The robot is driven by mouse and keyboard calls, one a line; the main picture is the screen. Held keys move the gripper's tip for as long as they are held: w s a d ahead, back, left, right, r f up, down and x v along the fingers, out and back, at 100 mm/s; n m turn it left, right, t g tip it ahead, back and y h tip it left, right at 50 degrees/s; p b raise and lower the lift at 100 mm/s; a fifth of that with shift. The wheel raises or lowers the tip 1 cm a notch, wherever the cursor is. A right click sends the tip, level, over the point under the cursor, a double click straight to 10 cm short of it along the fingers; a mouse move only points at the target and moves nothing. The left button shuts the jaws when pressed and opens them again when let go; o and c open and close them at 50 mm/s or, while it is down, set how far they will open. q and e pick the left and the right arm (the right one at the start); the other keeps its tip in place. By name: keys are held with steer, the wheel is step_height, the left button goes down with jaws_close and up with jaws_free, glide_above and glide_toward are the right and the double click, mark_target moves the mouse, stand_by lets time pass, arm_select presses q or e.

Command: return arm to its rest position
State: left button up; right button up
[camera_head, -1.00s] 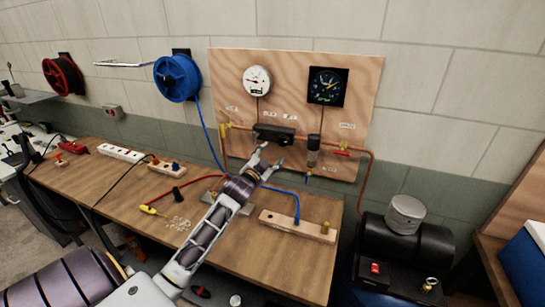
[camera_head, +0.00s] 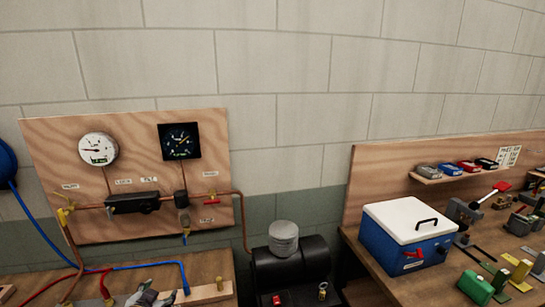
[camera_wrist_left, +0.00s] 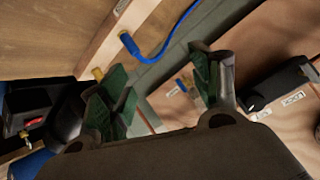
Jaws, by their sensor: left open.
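My left gripper (camera_head: 150,297) shows at the bottom edge of the head view, in front of the workbench (camera_head: 215,268). Most of my left arm is out of that view. In the left wrist view the left gripper (camera_wrist_left: 162,92) is open, its green-padded fingers apart with nothing held between them. Past the fingertips are the bench block with a blue hose (camera_wrist_left: 158,55) and part of the wooden gauge panel (camera_wrist_left: 275,125). My right gripper is in neither view.
The gauge panel (camera_head: 60,150) with two dials stands against the wall behind the bench. A black compressor (camera_head: 290,266) is right of the bench. A blue cooler (camera_head: 408,240) with a white lid and several small parts are on another bench at right.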

arm_select(q)
steer(key=s+d+f+g+h, duration=0.1)
steer(key=s+d+f+g, duration=0.25)
steer(key=s, duration=0.35)
steer(key=s+d+f+n+g, duration=0.1)
steer(key=s+d+f+g, duration=0.1)
steer(key=s+d, duration=0.35)
steer(key=s+d+f+g+h, duration=0.1)
steer(key=s+d+f+g, duration=0.15)
steer(key=s, duration=0.65)
step_height(320, 180, down, 36)
steer(key=s+g+b, duration=0.1)
steer(key=s+b, duration=0.1)
steer(key=s, duration=0.1)
steer(key=s+a+f+b, duration=0.1)
steer(key=s+a+f, duration=0.1)
steer(key=s+f, duration=0.8)
steer(key=s+a+f+g+b, duration=0.1)
steer(key=s+f, duration=0.9)
steer(key=s, duration=0.1)
steer(key=shift+s+a+f, duration=0.25)
steer(key=shift+a+f, duration=0.05)
steer(key=shift+a, duration=0.1)
